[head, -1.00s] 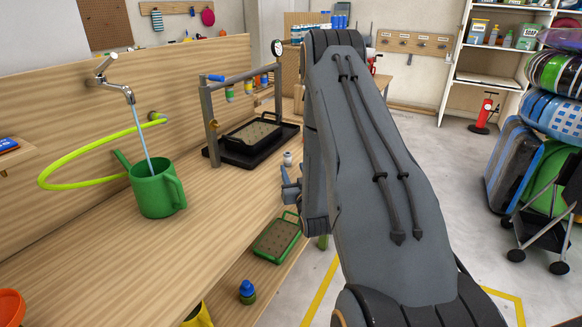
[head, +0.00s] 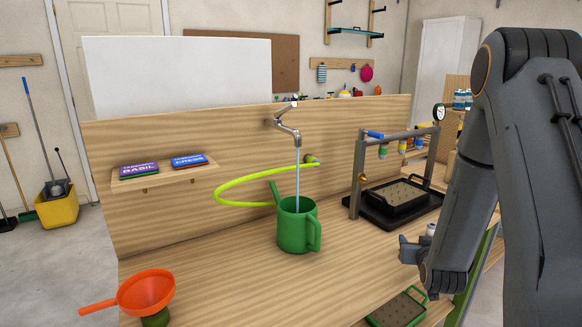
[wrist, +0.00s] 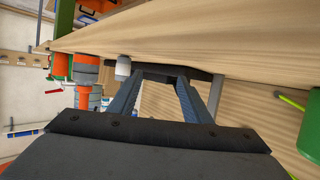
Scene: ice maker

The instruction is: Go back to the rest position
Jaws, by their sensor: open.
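My gripper (head: 408,250) is at the end of my bent arm on the right side of the head view, near the right part of the wooden bench (head: 240,265). In the wrist view my gripper (wrist: 158,78) shows two blue-grey fingers standing apart, with nothing seen between them. In the head view a small pale object (head: 430,230) is seen just beyond the gripper; whether they touch cannot be told.
A green watering can (head: 297,228) stands under a running tap (head: 285,122), beside a yellow-green hose (head: 235,186). An orange funnel (head: 146,291) is at front left.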

